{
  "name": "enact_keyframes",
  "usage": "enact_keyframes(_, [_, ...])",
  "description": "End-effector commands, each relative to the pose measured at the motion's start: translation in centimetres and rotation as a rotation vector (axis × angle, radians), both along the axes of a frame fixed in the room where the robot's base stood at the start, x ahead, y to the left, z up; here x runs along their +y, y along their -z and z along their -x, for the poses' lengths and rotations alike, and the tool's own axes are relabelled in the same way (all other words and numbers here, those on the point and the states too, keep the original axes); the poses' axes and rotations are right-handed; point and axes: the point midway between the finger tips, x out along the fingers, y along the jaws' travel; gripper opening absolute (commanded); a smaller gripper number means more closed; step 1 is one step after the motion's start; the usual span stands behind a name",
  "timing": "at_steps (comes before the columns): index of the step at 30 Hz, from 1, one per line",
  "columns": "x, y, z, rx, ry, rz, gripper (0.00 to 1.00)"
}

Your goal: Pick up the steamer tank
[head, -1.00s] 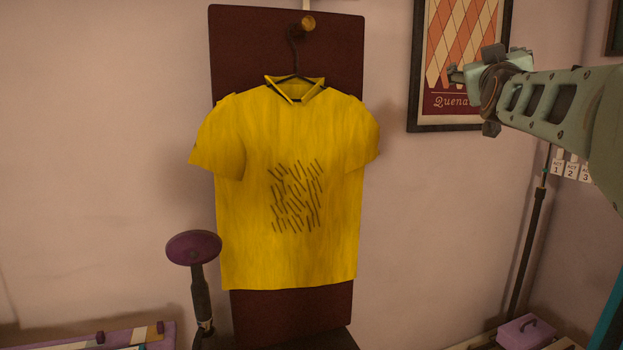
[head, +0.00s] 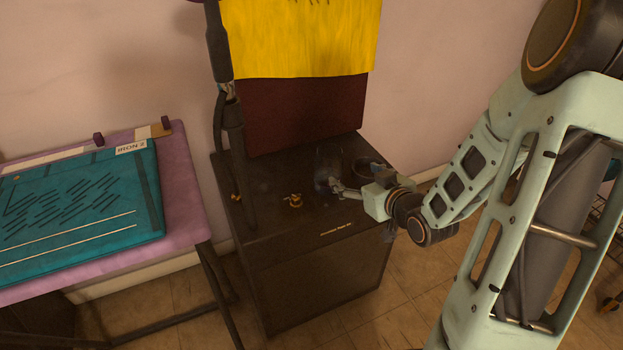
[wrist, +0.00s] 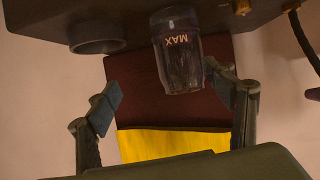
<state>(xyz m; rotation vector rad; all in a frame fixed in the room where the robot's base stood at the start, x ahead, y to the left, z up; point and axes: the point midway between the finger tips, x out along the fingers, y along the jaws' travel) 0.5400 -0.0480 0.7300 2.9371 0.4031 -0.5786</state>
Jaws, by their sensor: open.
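The steamer tank (head: 322,181) is a clear, dark-looking cup on top of the black cabinet. In the wrist view, which is upside down, the tank (wrist: 184,62) shows the word MAX. My gripper (head: 343,188) is open beside the tank in the head view. In the wrist view my gripper (wrist: 172,102) has its two fingers apart, with the tank's end between them and nearer the right finger. I cannot tell if a finger touches it.
A round dark socket (head: 369,166) sits on the cabinet (head: 325,285) beside the tank. A brass knob (head: 293,200) is to the left. The steamer's pole (head: 237,165) rises at the cabinet's left edge. A yellow shirt (head: 300,40) hangs behind. An ironing table (head: 185,190) stands left.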

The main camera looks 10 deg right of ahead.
Motion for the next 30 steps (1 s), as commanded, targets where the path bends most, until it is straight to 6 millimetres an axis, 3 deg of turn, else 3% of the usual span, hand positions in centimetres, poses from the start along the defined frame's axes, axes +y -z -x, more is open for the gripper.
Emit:
enact_keyframes(1, [0.6, 1.1, 0.8, 0.007, -0.009, -0.03, 0.75])
enact_keyframes(5, [1.9, 1.9, 1.2, 0.014, -0.029, -0.065, 0.75])
enact_keyframes(12, [3.2, 3.3, -2.0, 0.013, -0.033, -0.067, 0.75])
enact_keyframes(30, [4.8, 5.2, -7.9, 0.014, -0.029, -0.066, 0.75])
